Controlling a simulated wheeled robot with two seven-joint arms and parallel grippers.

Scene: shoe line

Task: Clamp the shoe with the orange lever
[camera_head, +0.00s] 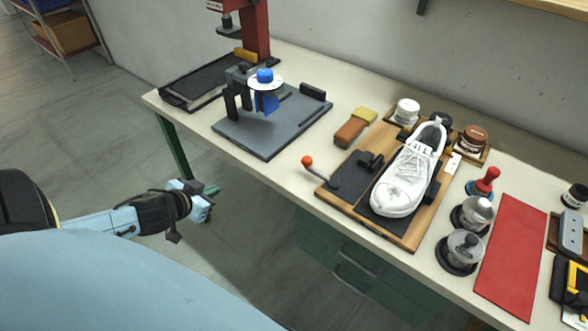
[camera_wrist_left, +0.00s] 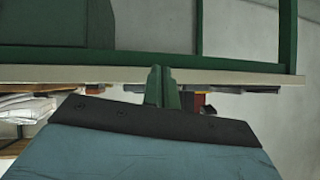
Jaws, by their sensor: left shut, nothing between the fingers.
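A white lace-up shoe (camera_head: 409,178) lies on a wooden clamp board (camera_head: 407,231) with dark pads, on the workbench. The lever with the orange ball knob (camera_head: 307,161) stands at the board's left side, its knob tilted up to the left. My left gripper (camera_head: 208,196) is in front of the bench's front edge, left of the lever and apart from it. Its fingers (camera_wrist_left: 162,88) are shut with nothing between them, and the green bench frame shows beyond them in the left wrist view. My right gripper is not in view.
A grey fixture plate (camera_head: 265,139) with a blue-topped part stands to the left. A brush (camera_head: 355,127) lies behind the lever. Metal pots (camera_head: 462,249), a red stamp (camera_head: 487,180) and a red mat (camera_head: 513,257) are to the right. Free floor lies in front of the bench.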

